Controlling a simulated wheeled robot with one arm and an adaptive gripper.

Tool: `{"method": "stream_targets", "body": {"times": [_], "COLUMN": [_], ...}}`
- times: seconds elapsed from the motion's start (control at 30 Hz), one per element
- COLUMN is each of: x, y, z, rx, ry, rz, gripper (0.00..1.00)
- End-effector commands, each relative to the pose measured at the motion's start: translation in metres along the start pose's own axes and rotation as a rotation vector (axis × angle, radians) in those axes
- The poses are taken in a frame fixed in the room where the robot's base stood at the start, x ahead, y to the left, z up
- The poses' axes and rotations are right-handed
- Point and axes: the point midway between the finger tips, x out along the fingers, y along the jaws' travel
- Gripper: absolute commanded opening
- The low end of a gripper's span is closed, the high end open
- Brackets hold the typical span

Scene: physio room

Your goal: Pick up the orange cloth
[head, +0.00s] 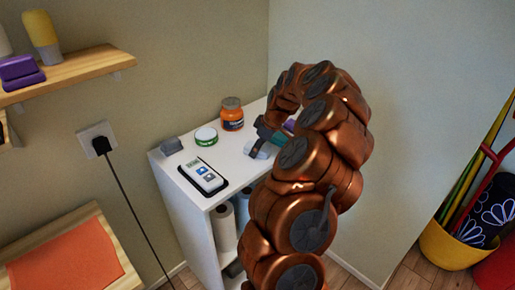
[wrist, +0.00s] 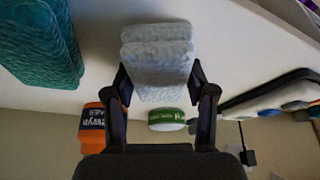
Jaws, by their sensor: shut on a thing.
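The orange cloth (head: 65,262) lies flat on a wooden surface (head: 118,262) at the lower left of the head view. It is not in the wrist view. My gripper (wrist: 158,76) is over the white cabinet top (head: 232,170), well to the right of the orange cloth. It is shut on a pale grey, folded-looking textured thing (wrist: 157,58), with one finger on each side. In the head view this pale thing (head: 256,151) shows low by the cabinet top, partly hidden by my gripper and arm. I cannot tell whether it touches the cabinet.
On the cabinet stand an orange jar (head: 232,115), a green-and-white tin (head: 206,137), a grey block (head: 171,145) and a white device (head: 203,177) on a dark base. A teal textured thing (wrist: 38,45) is beside my gripper. A black cord (head: 137,205) hangs between cabinet and cloth.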

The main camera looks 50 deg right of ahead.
Motion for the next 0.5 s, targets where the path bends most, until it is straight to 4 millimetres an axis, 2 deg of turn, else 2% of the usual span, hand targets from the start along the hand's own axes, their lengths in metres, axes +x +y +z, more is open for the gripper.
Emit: {"method": "stream_targets", "body": {"times": [0.23,0.5], "x": [-0.009,-0.035], "y": [0.001,0.001], "z": [-0.004,-0.015], "rx": [-0.001,-0.001], "ry": [0.001,0.001], "rz": [0.003,0.004], "gripper": [0.16,0.16]}}
